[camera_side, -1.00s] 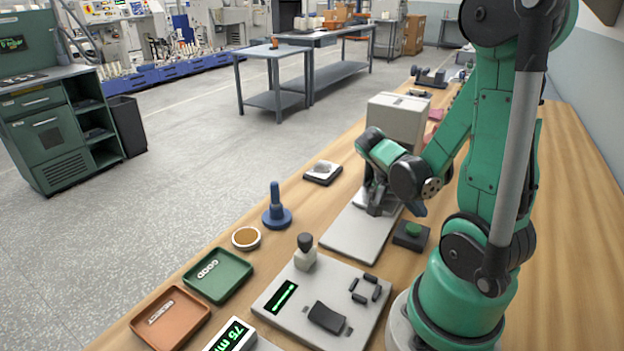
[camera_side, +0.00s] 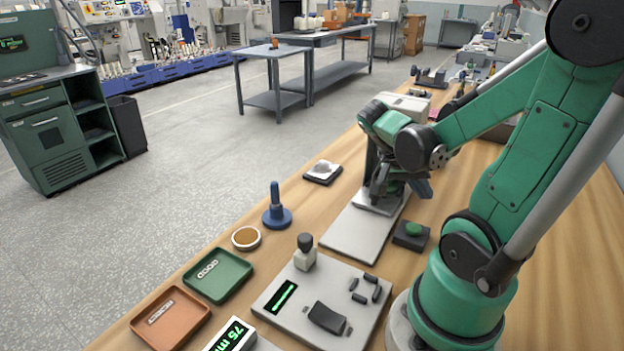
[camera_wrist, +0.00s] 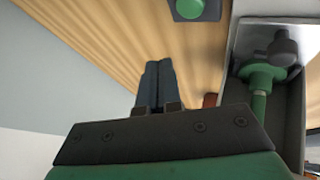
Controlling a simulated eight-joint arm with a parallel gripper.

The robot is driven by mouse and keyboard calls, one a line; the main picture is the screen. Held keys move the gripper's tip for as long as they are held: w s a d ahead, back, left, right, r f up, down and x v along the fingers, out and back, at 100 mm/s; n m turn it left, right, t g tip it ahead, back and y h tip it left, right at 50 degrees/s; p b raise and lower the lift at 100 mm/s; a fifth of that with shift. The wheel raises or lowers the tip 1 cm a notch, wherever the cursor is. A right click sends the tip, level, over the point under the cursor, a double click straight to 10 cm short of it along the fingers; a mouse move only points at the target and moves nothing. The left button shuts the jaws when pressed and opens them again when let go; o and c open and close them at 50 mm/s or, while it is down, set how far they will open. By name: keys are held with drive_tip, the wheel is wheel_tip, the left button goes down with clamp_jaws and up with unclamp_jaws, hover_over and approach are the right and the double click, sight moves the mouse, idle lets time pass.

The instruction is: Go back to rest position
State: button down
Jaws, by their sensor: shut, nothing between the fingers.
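My gripper (camera_side: 421,188) hangs above the workbench, beside the grey stand. Its dark blue fingers lie together, with nothing visible between them. In the wrist view the gripper (camera_wrist: 158,68) shows two fingers side by side over bare wood. A grey base plate (camera_side: 352,236) lies in front of the gripper, and part of its stand is hidden behind my wrist. In the wrist view, a green round part with a stem (camera_wrist: 262,75) sits in a grey housing to the right of the fingers.
A box with a green button (camera_side: 411,232) stands right of the plate. A control panel (camera_side: 325,310), green tray (camera_side: 217,275), orange tray (camera_side: 170,318), blue peg (camera_side: 276,212) and amber dish (camera_side: 246,238) lie nearer. A pale box (camera_side: 402,105) stands behind my wrist. The right bench is clear.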

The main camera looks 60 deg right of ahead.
drive_tip(key=shift+w, duration=0.1)
drive_tip(key=w+a+r+n+t+y, duration=0.2)
drive_tip(key=w+a+n+t, duration=0.4)
drive_tip(key=w+a+n, duration=0.2)
drive_tip(key=w+a+r+n+t+y, duration=0.2)
drive_tip(key=w+a+n+t, duration=0.4)
drive_tip(key=w+a+n, duration=0.2)
drive_tip(key=a+n, duration=0.2)
drive_tip(key=n, duration=0.1)
drive_tip(key=shift+w+a+t+y, duration=0.15)
drive_tip(key=shift+a+t+y, duration=0.2)
drive_tip(key=shift+t+y, duration=0.05)
drive_tip(key=shift+r, duration=0.1)
drive_tip(key=s+d+r+m+g, duration=0.1)
drive_tip(key=s+d+m+g, duration=0.4)
drive_tip(key=m, duration=1.3)
drive_tip(key=s+d+r+m+g, duration=0.2)
drive_tip(key=s+d+m+g, duration=0.3)
drive_tip(key=d+m, duration=0.9)
drive_tip(key=s+m, duration=0.3)
drive_tip(key=m, duration=0.1)
drive_tip(key=shift+s+r+g, duration=0.15)
drive_tip(key=shift+s+g, duration=0.05)
drive_tip(key=shift+g, duration=0.1)
